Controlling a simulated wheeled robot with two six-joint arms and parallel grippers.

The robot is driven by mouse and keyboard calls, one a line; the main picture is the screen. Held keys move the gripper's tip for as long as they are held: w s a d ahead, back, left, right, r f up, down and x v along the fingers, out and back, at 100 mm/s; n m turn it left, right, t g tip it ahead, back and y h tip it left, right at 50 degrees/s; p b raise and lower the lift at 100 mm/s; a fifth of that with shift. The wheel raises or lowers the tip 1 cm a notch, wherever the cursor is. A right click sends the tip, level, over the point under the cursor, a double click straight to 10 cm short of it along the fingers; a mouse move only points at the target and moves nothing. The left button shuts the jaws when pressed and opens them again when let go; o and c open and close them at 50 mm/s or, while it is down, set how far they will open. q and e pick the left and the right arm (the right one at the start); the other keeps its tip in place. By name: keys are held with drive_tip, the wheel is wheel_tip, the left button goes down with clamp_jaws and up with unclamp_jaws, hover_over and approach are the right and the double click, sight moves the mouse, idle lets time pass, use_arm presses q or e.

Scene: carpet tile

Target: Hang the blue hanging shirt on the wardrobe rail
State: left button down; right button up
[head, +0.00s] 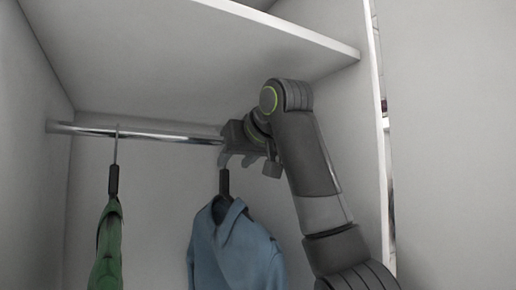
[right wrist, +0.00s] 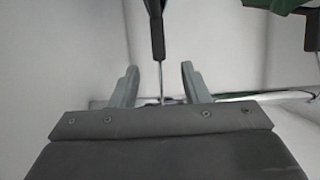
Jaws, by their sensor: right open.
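The blue shirt (head: 235,245) hangs upright from a dark hanger (head: 225,183) inside the wardrobe, right of the green shirt. My right gripper (head: 236,160) is at the right part of the rail (head: 160,134), just above the hanger. In the right wrist view the jaws (right wrist: 160,70) are open, with the hanger's dark neck (right wrist: 157,30) and thin metal hook between them, apparently touching neither finger. The hook runs to the height of the rail (right wrist: 265,97); my gripper hides its top, so I cannot see how it sits on the rail. My left gripper is not in view.
A green shirt (head: 107,250) hangs from the rail at the left on its own hanger. A shelf (head: 270,35) spans above the rail and my right arm. The wardrobe's right side panel (head: 381,150) is close to my right arm. The rail between the shirts is clear.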

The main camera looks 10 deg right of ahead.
drive_tip(key=b+v, duration=0.3)
drive_tip(key=v, duration=0.8)
drive_tip(key=shift+b, duration=0.4)
